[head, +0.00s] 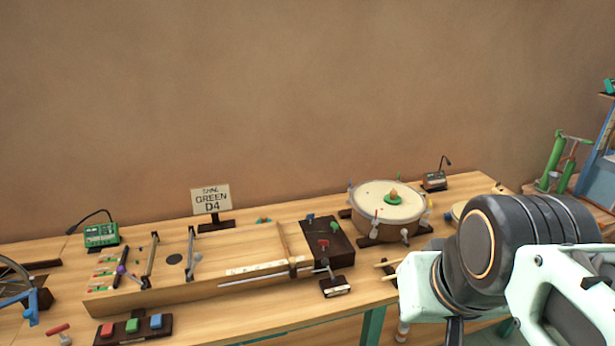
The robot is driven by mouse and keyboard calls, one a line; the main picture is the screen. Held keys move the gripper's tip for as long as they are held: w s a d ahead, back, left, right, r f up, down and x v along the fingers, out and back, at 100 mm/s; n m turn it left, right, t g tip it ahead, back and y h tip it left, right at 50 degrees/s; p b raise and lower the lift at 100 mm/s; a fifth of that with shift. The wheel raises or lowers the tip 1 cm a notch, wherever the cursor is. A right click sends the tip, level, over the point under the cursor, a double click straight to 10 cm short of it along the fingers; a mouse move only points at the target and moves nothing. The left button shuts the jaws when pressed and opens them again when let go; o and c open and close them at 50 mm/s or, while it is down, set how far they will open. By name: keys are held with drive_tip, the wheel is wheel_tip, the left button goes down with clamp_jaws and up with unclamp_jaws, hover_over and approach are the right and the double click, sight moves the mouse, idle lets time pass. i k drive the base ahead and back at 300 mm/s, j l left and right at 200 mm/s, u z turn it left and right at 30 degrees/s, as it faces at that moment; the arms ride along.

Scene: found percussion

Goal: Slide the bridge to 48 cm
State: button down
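A long wooden string board (215,283) lies on the bench at left centre. A thin wooden crosspiece (284,246) stands across it near its right end and looks like the bridge. Its front end reaches a pale scale strip (250,270) along the front edge. The scale's numbers are too small to read. Two other crossbars stand at the board's left part (190,255). My arm is at the lower right, well to the right of the board and apart from it. My gripper's fingers are not visible.
A dark box with a red knob (328,242) and crank sits at the board's right end. A drum (389,203) stands beyond it. A sign reading "GREEN D4" (211,200) and a green meter (101,235) stand behind. Coloured buttons (132,326) are in front.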

sight(292, 269)
drive_tip(key=i+j, duration=0.8)
drive_tip(key=j, duration=0.2)
drive_tip(key=l+u, duration=0.1)
drive_tip(key=l, duration=0.45)
drive_tip(key=j+z, duration=0.1)
drive_tip(key=j, duration=0.5)
